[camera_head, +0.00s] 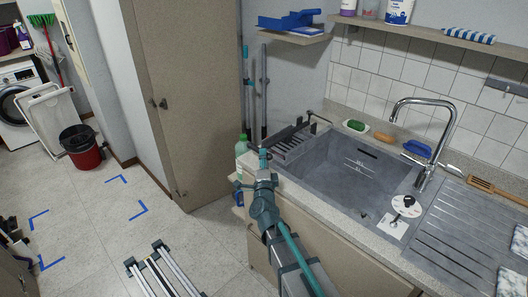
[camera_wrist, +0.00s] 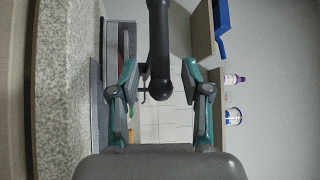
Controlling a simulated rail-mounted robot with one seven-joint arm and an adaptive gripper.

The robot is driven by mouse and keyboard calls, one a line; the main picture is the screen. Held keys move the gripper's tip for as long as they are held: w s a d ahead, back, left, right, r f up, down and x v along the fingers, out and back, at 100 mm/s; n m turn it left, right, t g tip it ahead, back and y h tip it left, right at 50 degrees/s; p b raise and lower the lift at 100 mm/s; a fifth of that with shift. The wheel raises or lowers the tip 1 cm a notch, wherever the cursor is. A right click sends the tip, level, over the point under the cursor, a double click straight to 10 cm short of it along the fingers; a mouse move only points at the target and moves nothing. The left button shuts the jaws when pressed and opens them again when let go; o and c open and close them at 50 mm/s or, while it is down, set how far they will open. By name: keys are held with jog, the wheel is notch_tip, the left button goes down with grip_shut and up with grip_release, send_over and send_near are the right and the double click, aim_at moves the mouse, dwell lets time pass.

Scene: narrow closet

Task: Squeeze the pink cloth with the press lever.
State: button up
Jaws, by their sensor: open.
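The press (camera_head: 291,143), a dark slatted unit, sits at the left end of the sink. A thin dark bar (camera_head: 318,119) rises at its back. In the wrist view a thick black bar (camera_wrist: 159,45), apparently the press lever, lies between the fingers of my gripper (camera_wrist: 160,72). The fingers are open, with a gap on both sides of the bar. In the head view my gripper (camera_head: 263,157) is at the counter's left edge, just left of the press. A narrow reddish strip (camera_wrist: 123,40) beside the press may be the pink cloth; I cannot tell. No pink cloth is clear in the head view.
The grey sink (camera_head: 340,180) is empty except for its drain fitting. A green bottle (camera_head: 241,146) stands beside my gripper. A tall cabinet (camera_head: 190,90) and poles are behind. A blue tray (camera_head: 290,20) sits on a shelf above the press. A folding frame (camera_head: 162,272) lies on the floor.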

jog(key=w, duration=0.3)
jog(key=shift+w+a+r+p, duration=0.1)
jog(key=shift+r+p, duration=0.1)
jog(key=shift+p, duration=0.1)
grip_shut()
